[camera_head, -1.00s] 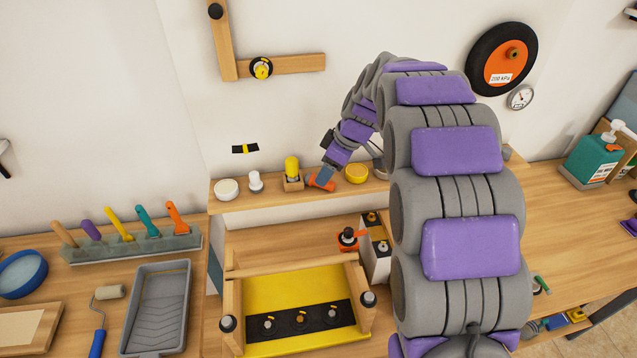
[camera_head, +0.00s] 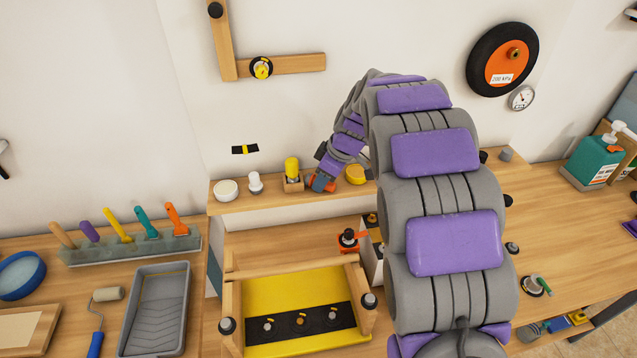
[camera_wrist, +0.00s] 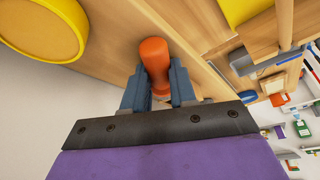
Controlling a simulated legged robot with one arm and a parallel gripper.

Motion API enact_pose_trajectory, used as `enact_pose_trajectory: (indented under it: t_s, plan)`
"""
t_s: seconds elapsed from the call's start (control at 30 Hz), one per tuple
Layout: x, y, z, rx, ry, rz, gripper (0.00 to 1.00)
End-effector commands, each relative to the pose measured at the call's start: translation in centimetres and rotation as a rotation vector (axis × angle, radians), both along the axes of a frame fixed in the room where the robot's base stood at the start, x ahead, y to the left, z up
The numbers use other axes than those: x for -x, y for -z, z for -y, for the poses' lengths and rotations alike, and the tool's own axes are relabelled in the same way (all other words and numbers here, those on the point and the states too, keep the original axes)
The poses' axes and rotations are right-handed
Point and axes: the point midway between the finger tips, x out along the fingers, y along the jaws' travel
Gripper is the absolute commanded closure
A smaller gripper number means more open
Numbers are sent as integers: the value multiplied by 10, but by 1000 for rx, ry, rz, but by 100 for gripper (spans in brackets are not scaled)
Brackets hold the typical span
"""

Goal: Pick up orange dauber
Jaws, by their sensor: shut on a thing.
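The orange dauber (camera_wrist: 154,58) sits between the two blue-grey fingers of my gripper (camera_wrist: 159,85) in the wrist view. The fingers are shut on it. In the head view my gripper (camera_head: 320,182) is at the wooden shelf (camera_head: 270,205), and only a little orange of the dauber (camera_head: 331,186) shows beside the fingers. I cannot tell whether the dauber still touches the shelf.
A yellow dauber in a wooden block (camera_head: 292,174) stands just left of my gripper. A yellow round lid (camera_head: 355,174) is just right. A white knob (camera_head: 255,182) and white round lid (camera_head: 226,190) are further left. A yellow board frame (camera_head: 295,300) lies below.

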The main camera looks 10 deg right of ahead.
Motion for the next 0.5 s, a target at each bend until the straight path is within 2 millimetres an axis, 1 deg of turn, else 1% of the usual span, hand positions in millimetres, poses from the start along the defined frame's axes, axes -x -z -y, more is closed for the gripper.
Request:
enact_pose_trajectory:
  t_s: [0.03,0.1,0.37,0.5]
  plan:
    - [0,0,0,1,0,-1,94]
    - [0,1,0,0,0,-1,100]
    - [0,0,0,0,0,-1,100]
    - [0,-4,0,0,0,0,100]
